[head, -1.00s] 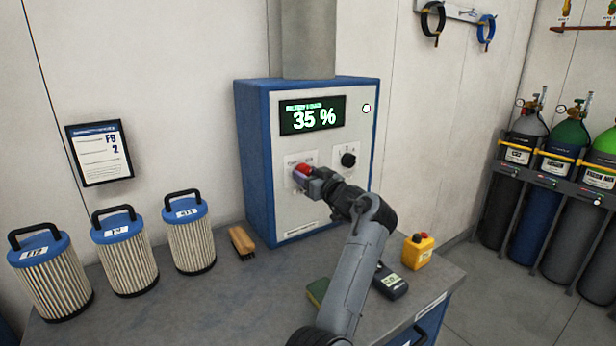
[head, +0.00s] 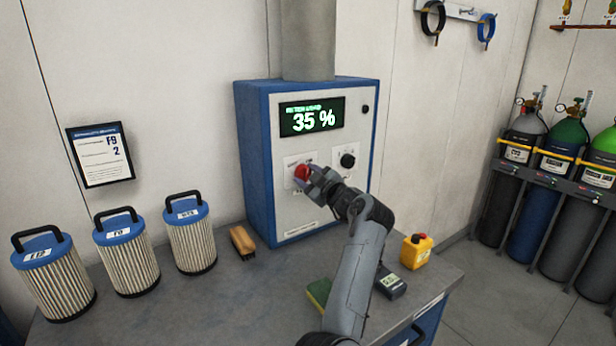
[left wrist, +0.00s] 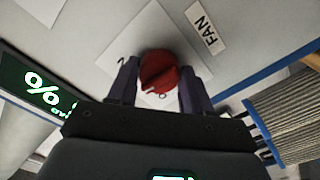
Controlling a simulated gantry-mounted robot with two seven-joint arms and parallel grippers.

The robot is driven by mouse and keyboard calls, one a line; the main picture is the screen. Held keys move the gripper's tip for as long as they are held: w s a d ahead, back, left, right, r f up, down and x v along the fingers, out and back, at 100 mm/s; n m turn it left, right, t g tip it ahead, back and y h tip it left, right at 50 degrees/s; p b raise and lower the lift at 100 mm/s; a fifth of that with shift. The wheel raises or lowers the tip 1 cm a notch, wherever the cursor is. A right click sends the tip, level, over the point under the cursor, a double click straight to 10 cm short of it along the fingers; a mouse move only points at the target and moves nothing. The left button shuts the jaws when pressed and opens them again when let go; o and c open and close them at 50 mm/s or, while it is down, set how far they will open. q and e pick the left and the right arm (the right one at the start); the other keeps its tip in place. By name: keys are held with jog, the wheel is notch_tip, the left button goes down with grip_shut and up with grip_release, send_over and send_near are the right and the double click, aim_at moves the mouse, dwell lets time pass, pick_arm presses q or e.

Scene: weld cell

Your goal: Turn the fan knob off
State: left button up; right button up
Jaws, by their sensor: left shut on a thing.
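The red fan knob (head: 302,171) is on the left of the front panel of a blue and white control box (head: 258,165). My left gripper (head: 305,178) is shut on this knob, one finger on each side. In the left wrist view the knob (left wrist: 160,70) sits between the two fingers, on a white plate beside a "FAN" label (left wrist: 205,29). The gripper hides part of the plate's markings, so I cannot read the knob's setting for certain. My right gripper is not in view.
A black knob (head: 347,160) is to the right. The display (head: 312,116) reads 35 %, with a dark indicator lamp (head: 365,109) beside it. A brush (head: 242,241), a yellow button box (head: 417,252) and a handheld meter (head: 390,283) stand on the bench. Several filters stand at left.

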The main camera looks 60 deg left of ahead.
pick_arm(q)
jog(key=n+b, duration=0.1)
jog(key=n, duration=0.4)
jog(key=shift+n, duration=0.3)
jog(key=shift+r+n+b, duration=0.1)
jog(key=shift+n+b, duration=0.5)
jog(key=shift+n, duration=1.7)
jog(key=o, duration=1)
jog(key=shift+o, duration=0.2)
jog(key=shift+d, duration=0.1)
jog(key=d+p, duration=0.1)
jog(key=d, duration=0.9)
jog(key=shift+d, duration=0.3)
